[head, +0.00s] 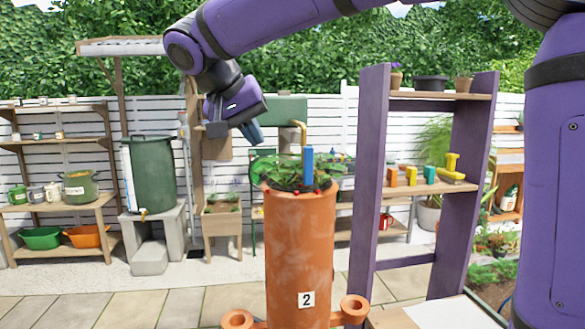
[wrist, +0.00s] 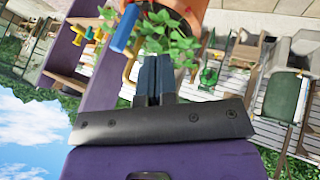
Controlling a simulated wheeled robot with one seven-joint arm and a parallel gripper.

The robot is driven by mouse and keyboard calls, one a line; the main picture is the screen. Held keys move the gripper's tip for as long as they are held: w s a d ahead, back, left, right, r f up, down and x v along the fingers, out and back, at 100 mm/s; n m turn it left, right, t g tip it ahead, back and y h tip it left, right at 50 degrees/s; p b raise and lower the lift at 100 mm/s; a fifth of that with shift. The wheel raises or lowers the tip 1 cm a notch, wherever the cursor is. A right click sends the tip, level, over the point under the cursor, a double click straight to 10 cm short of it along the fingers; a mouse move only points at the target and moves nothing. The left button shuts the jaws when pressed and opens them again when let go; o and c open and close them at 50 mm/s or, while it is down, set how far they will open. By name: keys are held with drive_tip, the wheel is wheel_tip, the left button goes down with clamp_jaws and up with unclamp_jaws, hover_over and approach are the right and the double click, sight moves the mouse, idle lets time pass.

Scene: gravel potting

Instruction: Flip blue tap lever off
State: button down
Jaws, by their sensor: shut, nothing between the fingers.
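The blue tap lever (head: 308,165) appears as an upright blue bar above the top of the terracotta planter (head: 298,245), in front of its leafy plants. In the wrist view the blue lever (wrist: 126,28) is beyond my fingertips, a little to their left. A curved brass pipe (head: 300,126) shows just above the lever in the head view. My gripper (head: 256,138) is shut and empty, up and left of the lever, with a clear gap between. Its dark blue fingers (wrist: 153,62) lie together in the wrist view. The lever's base and pivot are hidden.
A tall purple shelf (head: 371,190) stands right of the planter, with coloured pieces and a yellow item on it. A green barrel (head: 152,172) on grey blocks and a wooden rack (head: 60,205) stand at the left. Paving is clear at the front left.

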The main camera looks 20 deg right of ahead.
sight(306, 164)
drive_tip(key=shift+w+a, duration=0.2)
drive_tip(key=shift+a, duration=0.05)
drive_tip(key=w+d+f, duration=0.2)
drive_tip(key=d+f, duration=0.6)
drive_tip(key=d, duration=0.1)
drive_tip(key=shift+d, duration=0.2)
idle(0.3)
